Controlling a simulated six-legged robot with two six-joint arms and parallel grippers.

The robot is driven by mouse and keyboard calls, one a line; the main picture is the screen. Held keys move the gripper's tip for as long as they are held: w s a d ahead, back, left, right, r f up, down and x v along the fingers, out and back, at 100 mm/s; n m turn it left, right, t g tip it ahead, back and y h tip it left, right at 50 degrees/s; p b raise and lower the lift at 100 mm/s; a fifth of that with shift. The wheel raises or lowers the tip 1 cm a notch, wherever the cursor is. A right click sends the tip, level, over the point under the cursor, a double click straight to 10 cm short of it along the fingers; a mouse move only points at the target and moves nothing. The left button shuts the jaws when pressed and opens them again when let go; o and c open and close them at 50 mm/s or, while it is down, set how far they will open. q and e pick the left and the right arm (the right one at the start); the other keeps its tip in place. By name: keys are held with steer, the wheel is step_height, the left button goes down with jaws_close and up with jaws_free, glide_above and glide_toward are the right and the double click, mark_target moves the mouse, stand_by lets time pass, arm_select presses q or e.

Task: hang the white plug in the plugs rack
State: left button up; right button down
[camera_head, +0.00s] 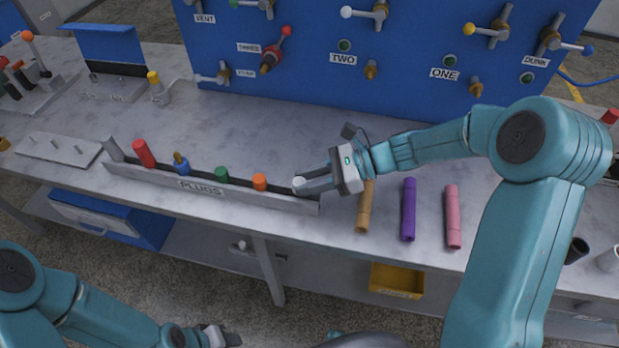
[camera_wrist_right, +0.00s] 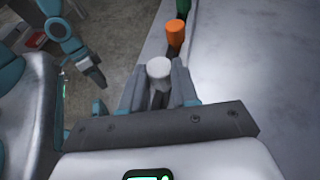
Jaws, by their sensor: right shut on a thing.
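The white plug (camera_head: 299,183) is at the right end of the plugs rack (camera_head: 200,188), just right of the orange plug (camera_head: 259,182). My right gripper (camera_head: 312,184) is shut on it. In the right wrist view the white plug (camera_wrist_right: 159,70) stands up between the two fingers (camera_wrist_right: 158,92), its round top showing. The fingers hide its lower part, so I cannot tell whether it is seated in the rack. My left gripper (camera_head: 220,338) hangs low and away from the bench; its jaws are too small to read.
The rack also holds green (camera_head: 221,175), blue (camera_head: 181,164), red (camera_head: 143,153) and grey (camera_head: 114,149) plugs. Brown (camera_head: 364,207), purple (camera_head: 408,209) and pink (camera_head: 453,216) cylinders lie right of it. A blue valve panel (camera_head: 310,75) stands behind. The bench between is clear.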

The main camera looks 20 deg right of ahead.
steer(key=shift+f+b, duration=0.4)
steer(key=shift+f, duration=0.3)
steer(key=c, duration=0.8)
jaws_free()
steer(key=shift+d, duration=0.1)
steer(key=v, duration=1.6)
steer(key=shift+d, duration=0.1)
steer(key=shift+r, duration=0.15)
